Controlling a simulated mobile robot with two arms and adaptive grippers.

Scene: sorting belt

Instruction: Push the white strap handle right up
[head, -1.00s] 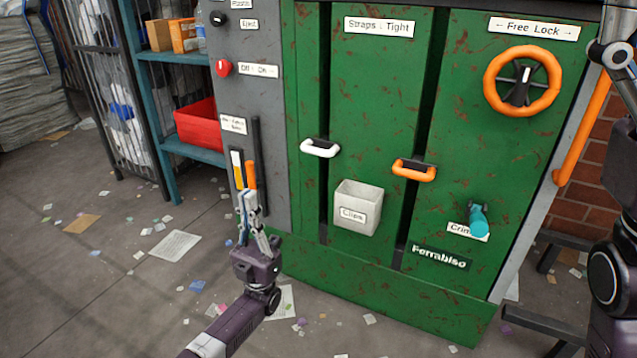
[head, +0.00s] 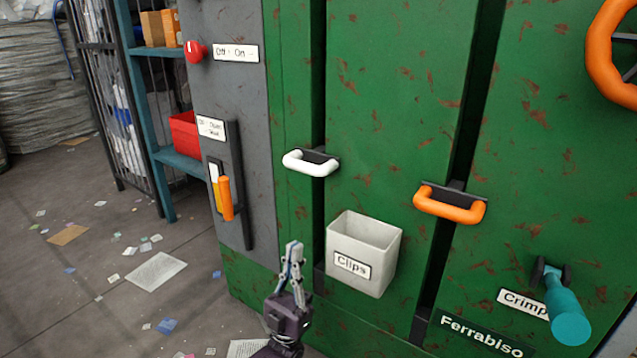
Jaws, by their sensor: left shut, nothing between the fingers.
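The white strap handle (head: 311,163) is a short white bar on a dark bracket. It sits at the black vertical slot (head: 319,225) in the green machine front, about midway up the slot's visible length. My left gripper (head: 292,248) is below the handle and a little to its left, apart from it, with its fingers pointing up. The fingers are together and hold nothing. My right gripper does not show.
A white Clips bin (head: 362,278) is mounted just right of my left gripper. An orange handle (head: 450,204) sits on a second slot further right. An orange lever (head: 225,198) is on the grey panel at left. A teal crimp handle (head: 568,312) sticks out at lower right.

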